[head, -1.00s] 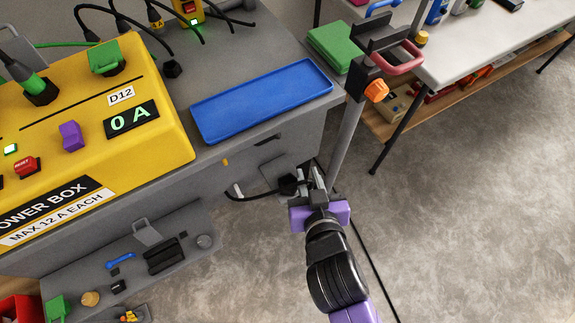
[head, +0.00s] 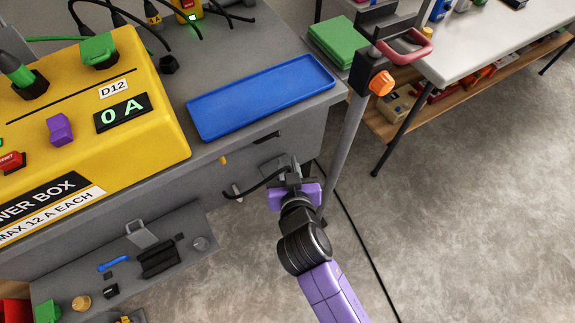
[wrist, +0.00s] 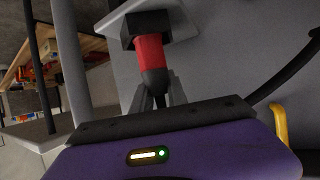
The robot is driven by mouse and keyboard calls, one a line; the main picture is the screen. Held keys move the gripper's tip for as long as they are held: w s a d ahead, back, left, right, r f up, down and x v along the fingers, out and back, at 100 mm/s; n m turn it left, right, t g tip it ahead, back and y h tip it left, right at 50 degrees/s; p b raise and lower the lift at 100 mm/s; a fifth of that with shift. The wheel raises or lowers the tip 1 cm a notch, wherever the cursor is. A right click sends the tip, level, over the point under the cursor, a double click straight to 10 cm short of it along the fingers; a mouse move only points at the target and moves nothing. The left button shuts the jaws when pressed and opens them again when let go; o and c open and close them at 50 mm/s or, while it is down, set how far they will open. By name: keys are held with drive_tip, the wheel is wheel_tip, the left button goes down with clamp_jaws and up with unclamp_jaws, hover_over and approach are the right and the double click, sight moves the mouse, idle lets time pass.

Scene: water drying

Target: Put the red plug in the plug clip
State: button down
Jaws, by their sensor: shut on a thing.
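The red plug (wrist: 151,55) shows in the wrist view with a red band, a dark tapered end toward me and a black head. My gripper (wrist: 154,100) is shut on its near end. A light grey bracket, seemingly the plug clip (wrist: 112,24), is right behind and around the plug's black head. I cannot tell whether the plug is seated in it. In the head view my gripper (head: 294,176) is at the bench's front side, by the small grey bracket (head: 268,167). The red part of the plug is hidden there. A black cable (head: 245,191) runs left from it.
The yellow power box (head: 110,130) and blue tray (head: 262,97) sit on the grey bench above. A grey post (head: 345,150) stands close right of my gripper. A lower shelf (head: 190,220) holds small parts. The floor at right is open, with a cable lying on it.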

drive_tip(key=shift+w+a, duration=0.1)
drive_tip(key=c, duration=1.3)
unclamp_jaws()
drive_tip(key=shift+f, duration=0.1)
drive_tip(key=p+v, duration=0.2)
drive_tip(key=v, duration=1)
